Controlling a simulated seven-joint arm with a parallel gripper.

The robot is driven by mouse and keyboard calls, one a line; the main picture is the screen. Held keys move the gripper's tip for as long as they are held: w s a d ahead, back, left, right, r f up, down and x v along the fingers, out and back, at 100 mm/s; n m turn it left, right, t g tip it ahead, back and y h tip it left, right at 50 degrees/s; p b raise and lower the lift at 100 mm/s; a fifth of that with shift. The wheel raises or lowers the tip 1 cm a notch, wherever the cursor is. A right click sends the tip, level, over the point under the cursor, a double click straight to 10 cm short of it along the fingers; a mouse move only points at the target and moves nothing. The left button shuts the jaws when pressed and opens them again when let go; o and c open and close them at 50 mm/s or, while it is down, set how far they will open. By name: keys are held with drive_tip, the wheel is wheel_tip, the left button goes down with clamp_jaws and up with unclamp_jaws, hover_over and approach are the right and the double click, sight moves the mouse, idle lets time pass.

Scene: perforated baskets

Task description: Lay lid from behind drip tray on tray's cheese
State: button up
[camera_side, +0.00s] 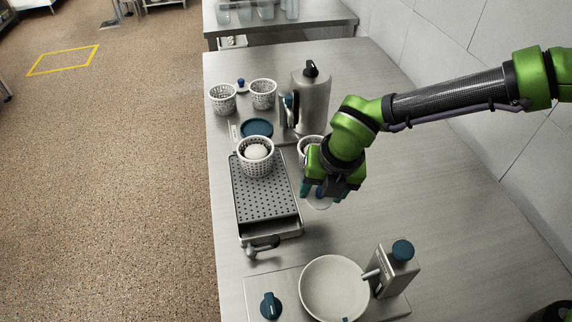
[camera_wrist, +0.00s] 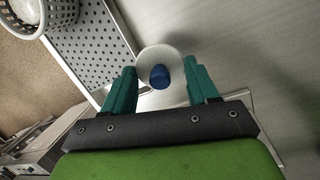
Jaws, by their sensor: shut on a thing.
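My gripper (camera_side: 320,192) is shut on a pale round lid (camera_side: 319,203), held to the right of the drip tray (camera_side: 262,206). In the wrist view the lid (camera_wrist: 148,61), with its blue knob (camera_wrist: 159,76), is between the two teal fingers (camera_wrist: 161,75). The perforated drip tray also shows in the wrist view (camera_wrist: 88,45). A white basket (camera_side: 250,169) stands on the tray's far end with the round white cheese (camera_side: 257,151) inside. Part of this basket shows at the wrist view's top left (camera_wrist: 58,12). Whether the lid touches the counter is unclear.
Another basket (camera_side: 305,143) is partly hidden behind my gripper. Two baskets (camera_side: 222,104) (camera_side: 263,101), a small blue knob (camera_side: 241,82), a blue disc (camera_side: 257,127) and a steel jug (camera_side: 314,98) stand farther back. A scale with a white bowl (camera_side: 334,287) is in front. The counter's right side is clear.

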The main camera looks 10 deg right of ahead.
drive_tip(key=w+a+r+n+t+y, duration=0.2)
drive_tip(key=w+a+r+n, duration=0.1)
drive_tip(key=w+a+r, duration=0.7)
drive_tip(key=w+r, duration=0.2)
drive_tip(key=w, duration=0.1)
drive_tip(key=shift+w+r+n+y, duration=0.3)
drive_tip(key=shift+w+y, duration=0.05)
drive_tip(key=shift+y, duration=0.05)
drive_tip(key=shift+t, duration=0.3)
drive_tip(key=shift+f, duration=4.3)
drive_tip(key=shift+s+d, duration=0.15)
drive_tip(key=shift+f, duration=0.5)
